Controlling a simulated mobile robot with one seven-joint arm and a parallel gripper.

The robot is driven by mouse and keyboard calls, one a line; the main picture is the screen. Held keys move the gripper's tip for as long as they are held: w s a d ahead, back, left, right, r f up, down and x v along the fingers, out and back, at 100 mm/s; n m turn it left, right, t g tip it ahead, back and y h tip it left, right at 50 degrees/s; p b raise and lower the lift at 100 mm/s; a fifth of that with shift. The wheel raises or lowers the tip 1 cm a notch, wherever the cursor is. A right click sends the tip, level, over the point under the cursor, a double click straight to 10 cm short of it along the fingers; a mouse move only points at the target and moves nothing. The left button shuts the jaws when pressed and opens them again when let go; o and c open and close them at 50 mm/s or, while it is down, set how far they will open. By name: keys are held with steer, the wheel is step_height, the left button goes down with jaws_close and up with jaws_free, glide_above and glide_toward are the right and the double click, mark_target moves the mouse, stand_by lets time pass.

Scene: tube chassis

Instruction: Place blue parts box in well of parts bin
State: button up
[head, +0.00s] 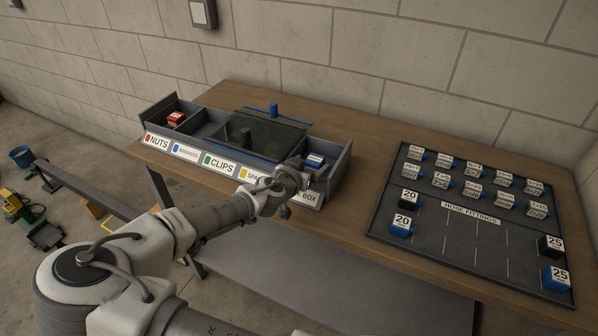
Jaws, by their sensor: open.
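The parts bin (343,172) is a long dark tray of wells with front labels, among them NUTS and CLIPS; the rightmost label is partly hidden and ends in BOX. A blue parts box (315,161) with a white label shows at the rightmost well; I cannot tell if it rests on the floor of the well. My gripper (307,180) is open, just in front of and beside the blue box, overlapping the bin's front edge. Its fingertips are hard to make out, and I see no clear contact with the box.
A red box (175,118) sits in the NUTS well. A hose fittings tray (470,250) with several labelled boxes lies at right. Bare bench (365,150) separates tray and bin.

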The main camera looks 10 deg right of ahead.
steer(key=v, duration=0.8)
steer(key=shift+s+a+r, duration=0.15)
steer(key=shift+s+a, duration=0.05)
steer(key=shift+s, duration=0.1)
